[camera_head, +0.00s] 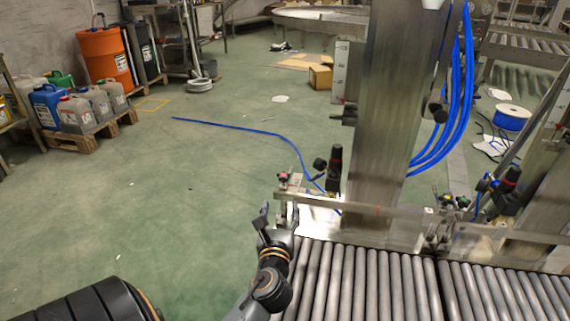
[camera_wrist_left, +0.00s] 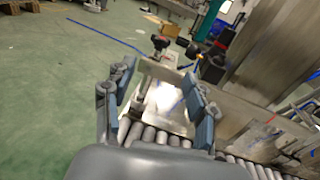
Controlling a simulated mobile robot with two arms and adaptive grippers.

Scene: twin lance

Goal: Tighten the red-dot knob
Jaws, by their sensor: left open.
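The red-dot knob (camera_head: 283,177) is small and dark with a red mark, on the bracket at the left end of the conveyor's metal rail (camera_head: 380,210). In the left wrist view the knob (camera_wrist_left: 160,43) shows beyond the fingers, near the top middle. My left gripper (camera_head: 279,214) is just below and in front of the knob in the head view, apart from it. In the left wrist view its two blue-grey padded fingers (camera_wrist_left: 163,92) are spread wide with nothing held between them. My right gripper is not in view.
A black upright fitting (camera_head: 334,168) stands right of the knob, beside a steel column (camera_head: 385,120). The roller conveyor (camera_head: 370,280) lies right of my left arm. A blue hose (camera_head: 245,130) lies on the green floor, which is mostly open at left.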

